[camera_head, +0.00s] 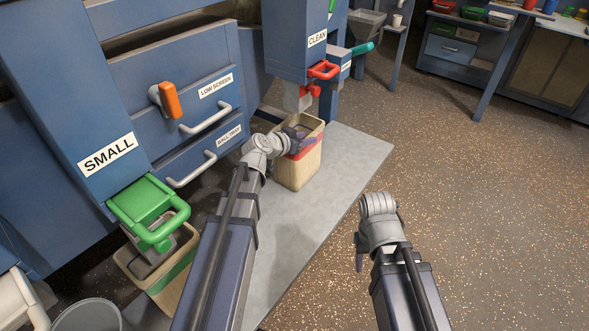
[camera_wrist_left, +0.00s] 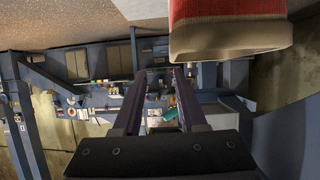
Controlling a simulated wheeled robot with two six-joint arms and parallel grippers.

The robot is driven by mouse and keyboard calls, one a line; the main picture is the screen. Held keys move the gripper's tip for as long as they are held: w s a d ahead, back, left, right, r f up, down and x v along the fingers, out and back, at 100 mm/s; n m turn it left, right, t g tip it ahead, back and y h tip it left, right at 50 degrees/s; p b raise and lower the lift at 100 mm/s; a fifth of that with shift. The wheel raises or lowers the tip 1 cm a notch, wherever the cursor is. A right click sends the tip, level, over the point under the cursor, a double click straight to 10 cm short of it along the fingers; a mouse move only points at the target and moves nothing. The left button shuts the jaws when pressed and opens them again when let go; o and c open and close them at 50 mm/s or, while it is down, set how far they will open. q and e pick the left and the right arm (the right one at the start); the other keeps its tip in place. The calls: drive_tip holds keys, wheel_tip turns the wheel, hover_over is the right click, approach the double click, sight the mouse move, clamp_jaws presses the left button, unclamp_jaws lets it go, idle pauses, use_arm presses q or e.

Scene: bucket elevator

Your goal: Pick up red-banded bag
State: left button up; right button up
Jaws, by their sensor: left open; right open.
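The red-banded bag (camera_head: 298,168) is a tan, open-topped bag standing upright on the grey platform under the CLEAN chute. In the left wrist view the bag (camera_wrist_left: 228,38) is large at the upper right, outside the gap between my fingers. My left gripper (camera_head: 297,139) is open and empty, at the upper side of the bag and covering part of its rim and band. Its two fingers (camera_wrist_left: 160,92) stand apart in the wrist view; I cannot tell whether one touches the bag. My right gripper (camera_head: 361,255) is open over the floor, mostly hidden behind its wrist.
A green-banded bag (camera_head: 166,272) stands under the SMALL chute with its green handle (camera_head: 150,212). A red handle (camera_head: 323,70) sits on the CLEAN chute above the red-banded bag. Drawers with grey handles (camera_head: 206,118) are at the left. The speckled floor (camera_head: 480,190) at right is clear.

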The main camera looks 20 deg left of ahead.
sight(312, 135)
use_arm(q)
drive_tip(key=shift+w+a+f+t, duration=0.1)
drive_tip(key=shift+w+a+t, duration=0.1)
drive_tip(key=shift+a, duration=0.25)
drive_tip(key=shift+w+a+f+t, duration=0.1)
drive_tip(key=shift+w+a+t, duration=0.1)
drive_tip(key=shift+a, duration=0.25)
drive_tip(key=shift+b+x, duration=0.65)
drive_tip(key=shift+x, duration=0.65)
drive_tip(key=shift+w+d+f+b, duration=0.15)
drive_tip(key=shift+w+f+b, duration=0.15)
drive_tip(key=shift+b, duration=0.05)
drive_tip(key=b+x, duration=0.2)
drive_tip(key=x, duration=0.2)
drive_tip(key=shift+w+f, duration=0.1)
drive_tip(key=shift+f, duration=0.2)
drive_tip(key=shift+r, duration=0.1)
use_arm(e)
wheel_tip(312, 135, down, 4)
drive_tip(key=shift+a+f, duration=0.15)
drive_tip(key=shift+f, duration=0.1)
use_arm(q)
drive_tip(key=shift+c, duration=0.3)
clamp_jaws()
